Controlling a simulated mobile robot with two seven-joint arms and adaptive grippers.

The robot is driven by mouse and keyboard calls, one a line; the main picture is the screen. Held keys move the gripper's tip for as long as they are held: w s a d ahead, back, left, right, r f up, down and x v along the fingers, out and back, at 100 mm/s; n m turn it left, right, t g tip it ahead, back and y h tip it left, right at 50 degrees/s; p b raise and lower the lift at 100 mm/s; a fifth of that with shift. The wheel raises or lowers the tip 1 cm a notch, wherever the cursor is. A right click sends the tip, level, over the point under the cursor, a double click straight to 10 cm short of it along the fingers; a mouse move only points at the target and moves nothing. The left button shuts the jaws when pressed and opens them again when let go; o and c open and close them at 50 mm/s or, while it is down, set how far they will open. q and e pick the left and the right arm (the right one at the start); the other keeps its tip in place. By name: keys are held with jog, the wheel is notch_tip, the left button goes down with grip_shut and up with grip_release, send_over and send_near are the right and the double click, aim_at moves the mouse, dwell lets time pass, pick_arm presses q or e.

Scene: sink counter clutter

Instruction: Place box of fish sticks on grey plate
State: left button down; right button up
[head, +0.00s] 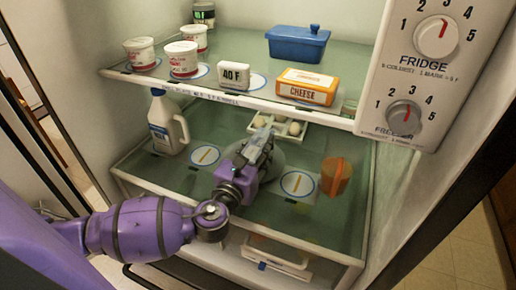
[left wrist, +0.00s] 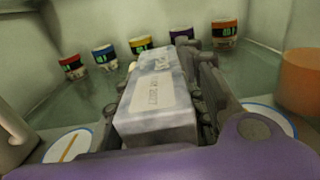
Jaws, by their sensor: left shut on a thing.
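My left gripper (head: 260,146) reaches in over the lower fridge shelf. In the left wrist view it is shut on a pale grey-white box (left wrist: 158,100) with blurred print, held between its dark fingers. I take this as the box of fish sticks, but its print is not readable. In the head view the gripper mostly hides the box. A greyish round shape, probably the grey plate (head: 274,163), shows partly behind and beside the gripper. I cannot tell whether the box touches it. My right gripper is not in view.
A white jug (head: 166,125) stands left, an orange cup (head: 336,177) right, and an egg tray (head: 293,131) behind. Several colour-lidded jars (left wrist: 138,45) line the back. The upper shelf edge (head: 240,99) overhangs. Round striped mats (head: 205,156) lie on the glass.

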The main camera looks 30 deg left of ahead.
pick_arm(q)
jog(key=shift+f, duration=0.5)
jog(key=c, duration=1.1)
grip_release()
jog(key=shift+r, duration=0.15)
jog(key=s, duration=0.8)
jog(key=s+b, duration=0.1)
jog(key=s, duration=0.3)
jog(key=shift+d+r, duration=0.35)
jog(key=shift+r, duration=0.05)
